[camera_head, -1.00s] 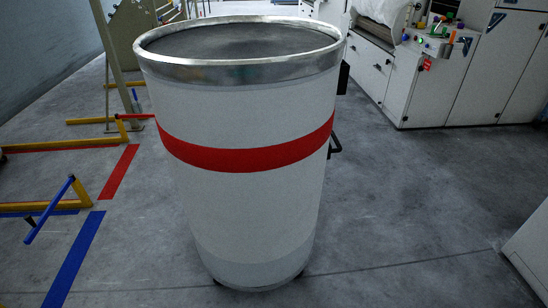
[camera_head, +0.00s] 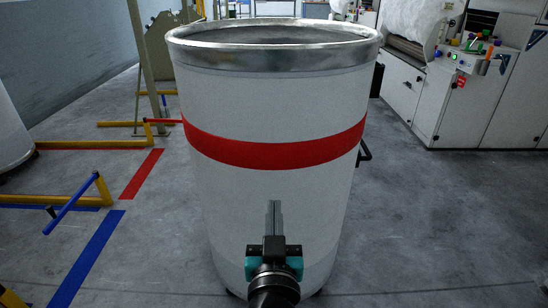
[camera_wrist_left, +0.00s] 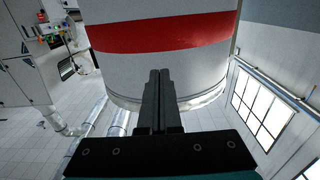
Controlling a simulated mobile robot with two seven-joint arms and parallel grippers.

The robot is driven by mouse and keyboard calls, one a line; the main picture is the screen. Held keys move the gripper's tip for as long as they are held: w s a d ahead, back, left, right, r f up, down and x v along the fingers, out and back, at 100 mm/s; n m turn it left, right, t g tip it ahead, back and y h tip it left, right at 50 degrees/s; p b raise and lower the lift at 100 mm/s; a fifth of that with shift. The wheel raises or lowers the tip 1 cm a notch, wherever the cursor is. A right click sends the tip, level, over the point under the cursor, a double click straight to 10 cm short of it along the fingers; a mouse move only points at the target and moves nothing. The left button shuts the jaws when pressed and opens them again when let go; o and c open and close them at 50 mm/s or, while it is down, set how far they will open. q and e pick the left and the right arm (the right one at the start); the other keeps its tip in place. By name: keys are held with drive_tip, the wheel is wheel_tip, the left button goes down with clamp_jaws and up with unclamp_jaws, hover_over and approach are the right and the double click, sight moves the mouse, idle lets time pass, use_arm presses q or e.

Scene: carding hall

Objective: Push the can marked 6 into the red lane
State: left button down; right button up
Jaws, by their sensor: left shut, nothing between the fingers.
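A large white can (camera_head: 275,106) with a red band and a metal rim stands upright on the floor, filling the middle of the head view. Its wall and band also show in the wrist view (camera_wrist_left: 172,70). No number shows on the sides I see. My left gripper (camera_head: 274,204) is shut and empty, with its fingers pointing at the can's near wall; I cannot tell whether they touch. It also shows in the left wrist view (camera_wrist_left: 160,72). A red floor stripe (camera_head: 141,174) lies left of the can, by yellow rails. My right gripper is out of view.
A blue floor stripe (camera_head: 88,258) and a yellow rail (camera_head: 50,201) with a blue bar (camera_head: 70,206) lie at the left. Another white can (camera_head: 12,125) shows at the left edge. A white machine (camera_head: 470,95) stands back right. The floor on the right is clear.

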use_arm(q)
approach(274, 152)
drive_tip(key=shift+s, duration=0.45)
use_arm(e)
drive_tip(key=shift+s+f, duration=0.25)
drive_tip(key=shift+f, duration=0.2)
use_arm(q)
drive_tip(key=shift+w+b, duration=1.35)
drive_tip(key=shift+w, duration=2.65)
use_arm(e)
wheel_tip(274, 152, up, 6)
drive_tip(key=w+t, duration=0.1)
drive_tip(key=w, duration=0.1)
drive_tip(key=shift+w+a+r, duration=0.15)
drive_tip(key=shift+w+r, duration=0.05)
